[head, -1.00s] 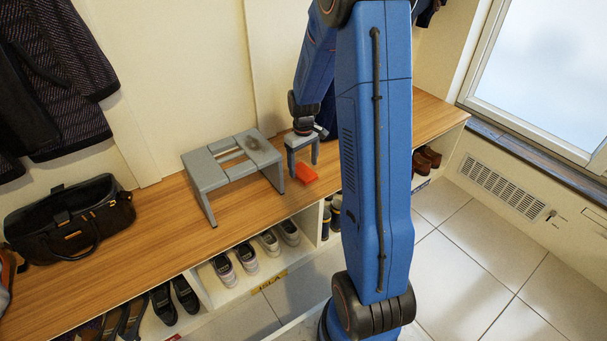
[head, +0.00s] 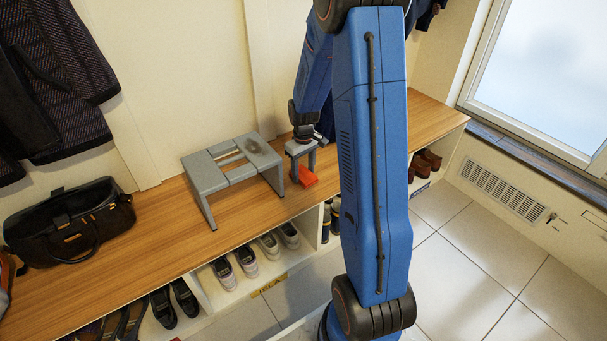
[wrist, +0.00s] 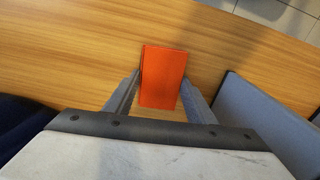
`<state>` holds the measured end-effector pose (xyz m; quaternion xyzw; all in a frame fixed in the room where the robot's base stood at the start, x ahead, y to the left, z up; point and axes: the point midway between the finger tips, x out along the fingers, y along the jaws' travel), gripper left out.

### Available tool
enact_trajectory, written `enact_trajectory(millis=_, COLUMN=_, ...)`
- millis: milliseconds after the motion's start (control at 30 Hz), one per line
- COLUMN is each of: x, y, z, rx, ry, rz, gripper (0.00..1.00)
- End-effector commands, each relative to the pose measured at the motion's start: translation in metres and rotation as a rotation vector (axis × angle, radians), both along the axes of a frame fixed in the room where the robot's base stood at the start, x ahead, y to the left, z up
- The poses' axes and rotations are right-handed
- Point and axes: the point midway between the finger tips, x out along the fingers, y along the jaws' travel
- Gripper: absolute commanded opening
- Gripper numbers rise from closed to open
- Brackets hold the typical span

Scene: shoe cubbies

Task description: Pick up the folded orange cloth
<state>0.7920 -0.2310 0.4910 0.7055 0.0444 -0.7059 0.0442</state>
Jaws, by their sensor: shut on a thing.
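The folded orange cloth (head: 307,177) lies on the wooden bench top, just right of the grey step stool. In the wrist view the cloth (wrist: 163,75) is a flat orange rectangle with its near end between the two fingers. My gripper (head: 300,178) points down over the bench and is shut on the cloth, one finger at each side of it. In the wrist view my gripper (wrist: 160,100) has its fingers against the cloth's long sides. The cloth appears to be at bench height; I cannot tell any gap beneath it.
The grey step stool (head: 208,172) stands close to the left of my gripper. A dark bag (head: 70,222) sits at the bench's left end. Shoes (head: 246,260) fill cubbies below the bench (head: 150,228). Coats hang on the wall at left. The bench right of my arm looks clear.

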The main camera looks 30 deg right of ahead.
Motion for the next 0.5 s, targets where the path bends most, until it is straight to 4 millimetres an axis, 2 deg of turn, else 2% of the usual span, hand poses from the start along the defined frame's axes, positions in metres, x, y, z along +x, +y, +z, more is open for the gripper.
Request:
enact_trajectory(millis=167, x=0.001, y=0.0, z=0.023, rx=-0.001, ry=-0.004, rz=0.0, gripper=0.29)
enact_trajectory(millis=500, x=0.001, y=0.0, z=0.081, rx=-0.002, ry=-0.003, rz=0.0, gripper=0.29)
